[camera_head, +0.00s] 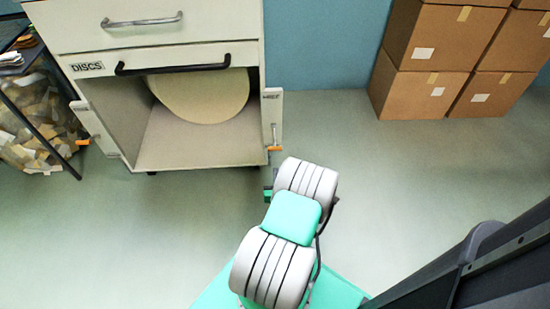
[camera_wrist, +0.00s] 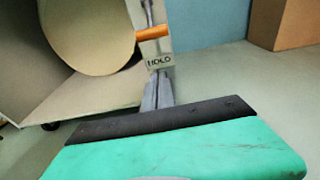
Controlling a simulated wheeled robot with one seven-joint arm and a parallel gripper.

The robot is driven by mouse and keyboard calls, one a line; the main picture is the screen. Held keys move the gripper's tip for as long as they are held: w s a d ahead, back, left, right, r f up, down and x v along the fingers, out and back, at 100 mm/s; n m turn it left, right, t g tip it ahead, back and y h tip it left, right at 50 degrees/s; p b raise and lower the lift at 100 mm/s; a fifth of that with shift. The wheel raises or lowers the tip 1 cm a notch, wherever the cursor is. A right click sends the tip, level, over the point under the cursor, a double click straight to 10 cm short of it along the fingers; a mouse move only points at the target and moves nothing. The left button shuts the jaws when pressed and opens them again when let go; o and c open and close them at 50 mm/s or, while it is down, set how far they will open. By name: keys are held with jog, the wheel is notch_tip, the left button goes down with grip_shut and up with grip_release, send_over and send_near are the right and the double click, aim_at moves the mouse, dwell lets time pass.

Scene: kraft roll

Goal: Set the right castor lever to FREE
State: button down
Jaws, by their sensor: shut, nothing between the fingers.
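The right castor lever (camera_head: 274,148) is a thin grey bar with an orange tip on a pale plate (camera_head: 271,112) at the cabinet's right front edge. The lever hangs down, its orange tip (camera_wrist: 153,33) just above the word HOLD in the wrist view. The plate's upper label, seen small in the head view, looks like FREE. My gripper (camera_head: 268,190) is just below and in front of the lever, apart from it in the picture. In the wrist view its grey fingers (camera_wrist: 157,93) are together and empty, below the HOLD label; my green wrist housing covers the foreground.
The pale cabinet (camera_head: 200,150) has a DISCS label, an open lower bay with a round disc (camera_head: 200,95), and a left lever (camera_head: 82,142) with an orange tip. Cardboard boxes (camera_head: 425,40) stand at the back right. A bin of scraps (camera_head: 40,120) is far left. Floor right of the cabinet is clear.

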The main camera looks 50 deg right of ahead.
aim_at(274, 137)
jog(key=b+x, duration=0.3)
jog(key=x, duration=0.5)
jog(key=r, duration=0.4)
jog(key=shift+s+a+p, duration=0.2)
jog(key=shift+a+p, duration=0.15)
jog(key=shift+p, duration=0.05)
jog(key=shift+s+a+r+g+y+p, duration=0.2)
jog(key=shift+r+g+y+p, duration=0.35)
jog(key=shift+p, duration=0.45)
